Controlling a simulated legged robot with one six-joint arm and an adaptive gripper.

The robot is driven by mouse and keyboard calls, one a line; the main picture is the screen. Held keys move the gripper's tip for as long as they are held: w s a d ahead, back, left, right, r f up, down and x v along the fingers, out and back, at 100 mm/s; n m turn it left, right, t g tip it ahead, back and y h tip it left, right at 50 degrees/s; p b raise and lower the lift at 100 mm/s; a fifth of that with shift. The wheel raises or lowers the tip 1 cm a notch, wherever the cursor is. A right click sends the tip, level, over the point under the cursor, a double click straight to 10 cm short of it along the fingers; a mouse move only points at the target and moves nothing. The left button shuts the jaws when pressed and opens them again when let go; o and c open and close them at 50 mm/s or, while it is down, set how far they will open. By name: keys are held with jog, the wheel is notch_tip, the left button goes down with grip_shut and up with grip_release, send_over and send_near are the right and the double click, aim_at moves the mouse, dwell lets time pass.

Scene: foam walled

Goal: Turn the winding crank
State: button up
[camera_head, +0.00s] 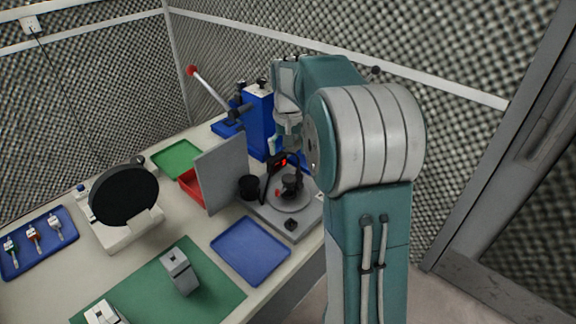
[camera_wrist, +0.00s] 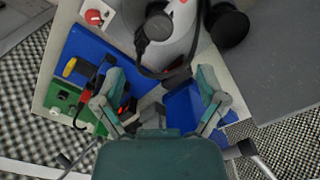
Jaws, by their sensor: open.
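A grey-based device with a round light disc (camera_head: 300,199) stands near the bench's right edge. A dark hub with a knob (camera_head: 291,185) sits on the disc; I cannot tell for sure which part is the winding crank. The disc (camera_wrist: 181,42) and dark hub (camera_wrist: 158,27) also show at the top of the wrist view. My gripper (camera_wrist: 160,82) is open and empty, its two fingers spread apart below the disc in that view. In the head view my gripper (camera_head: 288,128) is above and behind the device, partly hidden by my arm.
A black cup (camera_head: 249,187) and an upright grey panel (camera_head: 222,172) stand left of the device. A blue press (camera_head: 259,120) with a red-knobbed lever stands behind. A blue tray (camera_head: 250,250) lies in front. Foam walls close in the back.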

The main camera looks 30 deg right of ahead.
notch_tip(320, 180, up, 3)
jog(key=shift+f, duration=0.15)
dwell(0.4)
jog(key=s+a+r+n+t, duration=0.25)
jog(key=s+a+r, duration=0.35)
jog(key=s+a, duration=0.45)
jog(key=s+a+f+n+t, duration=0.1)
jog(key=s+a+f, duration=0.1)
jog(key=s, duration=0.5)
jog(key=s+a+f+n+t, duration=0.1)
jog(key=s+a+f+t, duration=0.1)
jog(key=s, duration=0.6)
jog(key=shift+s+a, duration=0.2)
jog(key=shift+a, duration=0.05)
jog(key=shift+n, duration=0.25)
dwell(0.4)
